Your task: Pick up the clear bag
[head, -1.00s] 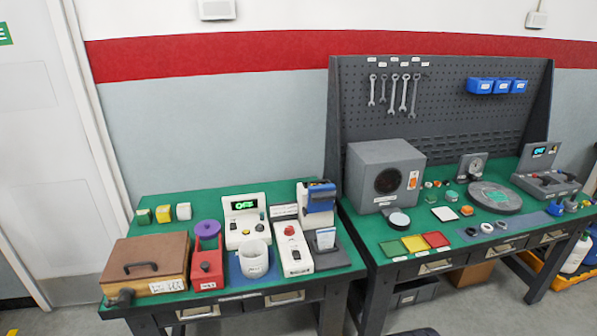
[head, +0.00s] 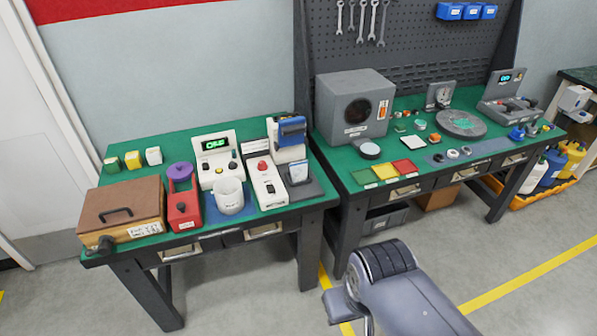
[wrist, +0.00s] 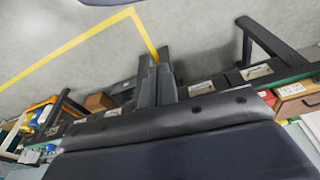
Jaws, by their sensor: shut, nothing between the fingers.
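I cannot make out a clear bag for certain in either view now. The right bench (head: 330,160) has a green top with small parts. Clear film there would be too small to tell. My arm shows at the bottom right of the head view as a grey link with a dark ribbed end, in front of the benches. I cannot pick out my gripper's fingers in either view. In the wrist view, a large dark surface with round bolts fills the lower part and hides much of the scene.
The left bench (head: 95,250) holds a brown box (head: 125,210), a red device (head: 184,205), a white cup (head: 229,196) and white testers. Green, yellow and red pads (head: 404,168) lie near the right bench's front edge, below a grey chamber (head: 350,108). The floor in front is open.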

